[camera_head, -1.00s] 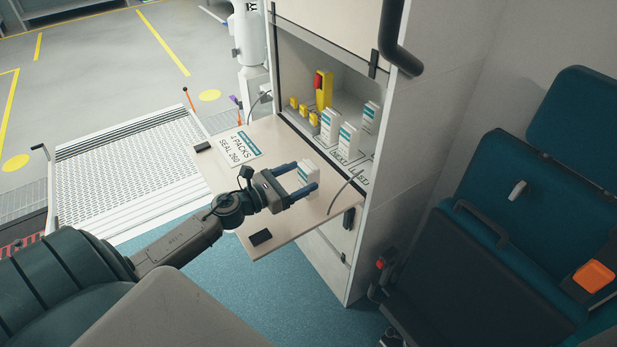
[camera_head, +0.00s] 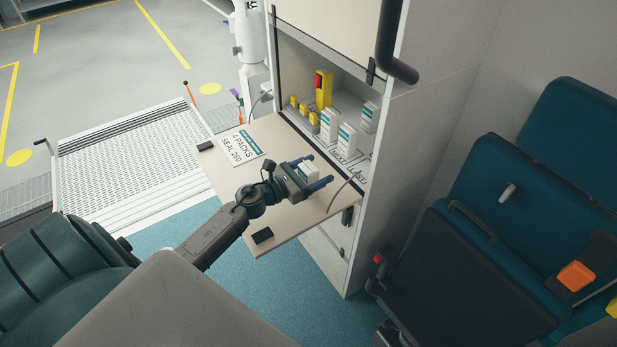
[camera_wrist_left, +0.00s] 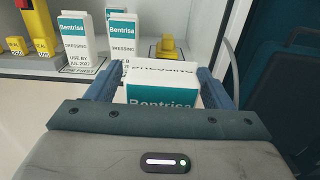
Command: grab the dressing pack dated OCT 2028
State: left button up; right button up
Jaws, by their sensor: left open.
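A white and teal dressing pack (camera_head: 309,171) stands on the fold-down flap (camera_head: 212,170). My left gripper (camera_head: 316,170) is open, with one finger on each side of this pack. In the left wrist view the pack (camera_wrist_left: 162,92) shows "Bentrisa" and "DRESSING" between the fingers; no date on it is readable. Inside the cabinet, a pack marked "USE BY JUL 2027" (camera_wrist_left: 78,45) stands at the left, with another pack (camera_wrist_left: 122,38) beside it. The dates on the other cabinet packs are not readable. My right gripper is not in view.
Small yellow seals (camera_head: 303,109) and a yellow item with a red part (camera_head: 324,90) stand in the cabinet. The cabinet side wall (camera_head: 395,150) rises right of the flap.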

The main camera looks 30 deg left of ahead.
pick_arm(q)
jog(key=c, duration=1.1)
